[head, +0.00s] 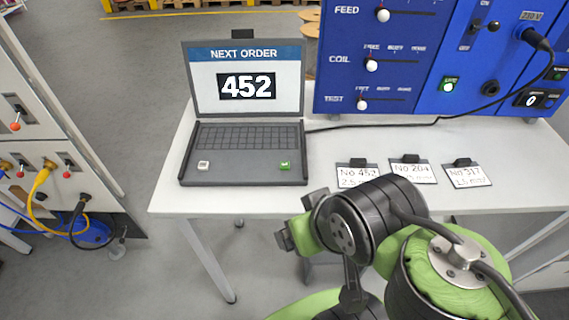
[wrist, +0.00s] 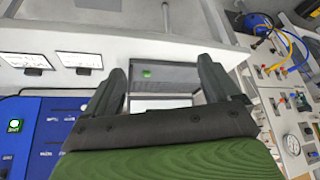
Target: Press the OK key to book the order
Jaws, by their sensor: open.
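A dark grey laptop (head: 243,138) stands open on the white table, its screen (head: 246,82) reading "NEXT ORDER 452". The green OK key (head: 285,166) is at the right front of its keyboard deck; its lettering is too small to read. In the wrist view the green key (wrist: 147,74) shows between my fingers, on the upside-down laptop. My gripper (head: 286,238) is open and empty. In the head view it appears below the table's front edge, below the green key and apart from it. A pale key (head: 203,165) is at the deck's left front.
Three cards, No 452 (head: 358,176), No 204 (head: 413,172) and No 317 (head: 467,176), lie right of the laptop. A blue panel (head: 425,75) with sliders and a lit green button stands behind them. A grey cabinet with cables (head: 55,175) is at the left.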

